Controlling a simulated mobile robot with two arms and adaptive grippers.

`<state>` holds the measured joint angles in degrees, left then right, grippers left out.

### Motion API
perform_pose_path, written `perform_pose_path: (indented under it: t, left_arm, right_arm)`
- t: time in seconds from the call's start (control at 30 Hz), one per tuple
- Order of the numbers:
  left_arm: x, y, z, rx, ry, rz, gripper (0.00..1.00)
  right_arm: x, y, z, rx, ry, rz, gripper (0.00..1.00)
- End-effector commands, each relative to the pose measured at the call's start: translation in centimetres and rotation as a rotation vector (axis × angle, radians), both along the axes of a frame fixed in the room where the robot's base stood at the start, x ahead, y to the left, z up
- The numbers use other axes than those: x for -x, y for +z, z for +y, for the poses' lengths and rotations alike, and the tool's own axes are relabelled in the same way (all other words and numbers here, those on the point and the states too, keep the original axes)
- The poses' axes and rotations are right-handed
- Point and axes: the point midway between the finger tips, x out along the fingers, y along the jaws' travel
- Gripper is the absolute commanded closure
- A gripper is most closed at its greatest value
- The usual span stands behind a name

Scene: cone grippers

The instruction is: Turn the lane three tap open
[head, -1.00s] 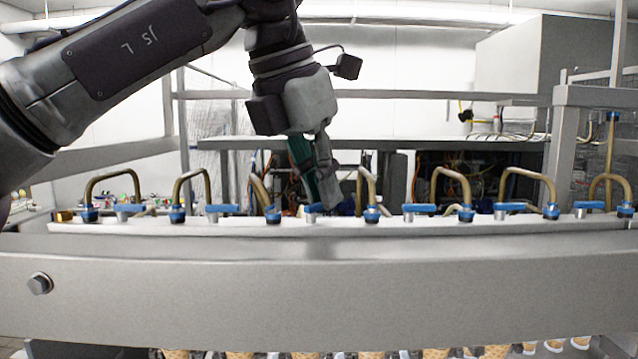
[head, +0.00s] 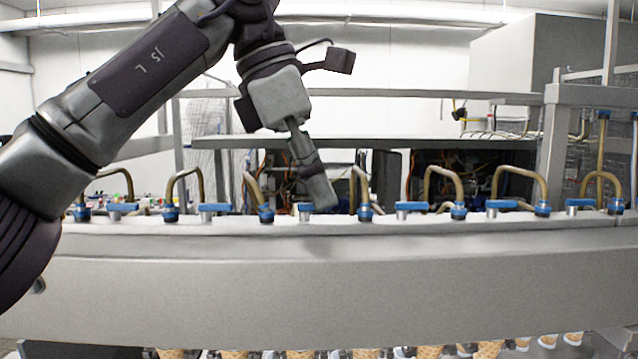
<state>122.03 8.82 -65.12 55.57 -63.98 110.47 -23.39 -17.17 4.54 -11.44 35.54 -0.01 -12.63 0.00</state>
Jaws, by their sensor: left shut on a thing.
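A row of taps with blue lever handles and silver stems stands along the white top strip of the metal beam. My left gripper (head: 322,205) reaches down from the upper left to a tap near the middle of the row. Its fingers are shut on that tap's blue handle (head: 301,206), whose right part they hide. How far this handle is turned cannot be told. The neighbouring handles, on the left (head: 214,207) and right (head: 412,206), lie crosswise along the beam. No lane numbers show. My right gripper is out of view.
Bent brass pipes with blue fittings (head: 363,214) rise between the taps, close on both sides of my gripper. The wide metal beam (head: 330,285) runs across the front. Several cones (head: 430,352) show below it. A grey post (head: 556,150) stands at right.

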Motion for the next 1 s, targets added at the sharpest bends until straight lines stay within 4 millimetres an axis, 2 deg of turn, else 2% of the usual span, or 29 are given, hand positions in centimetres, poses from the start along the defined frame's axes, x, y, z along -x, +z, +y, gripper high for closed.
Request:
perform_pose_path:
  t: [0.57,0.6,0.73,1.0]
  left_arm:
    - [0.07,0.30,0.03,0.006,-0.037,-0.005,1.00]
    - [0.07,0.30,0.03,0.006,-0.037,-0.005,0.89]
    - [0.07,0.25,0.03,0.004,-0.036,-0.004,0.67]
    - [0.07,0.12,-0.01,0.002,-0.037,-0.002,0.66]
  right_arm:
    - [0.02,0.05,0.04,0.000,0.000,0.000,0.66]
    - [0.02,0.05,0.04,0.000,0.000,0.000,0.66]
    - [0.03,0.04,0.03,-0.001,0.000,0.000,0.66]
    - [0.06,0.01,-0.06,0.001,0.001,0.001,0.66]
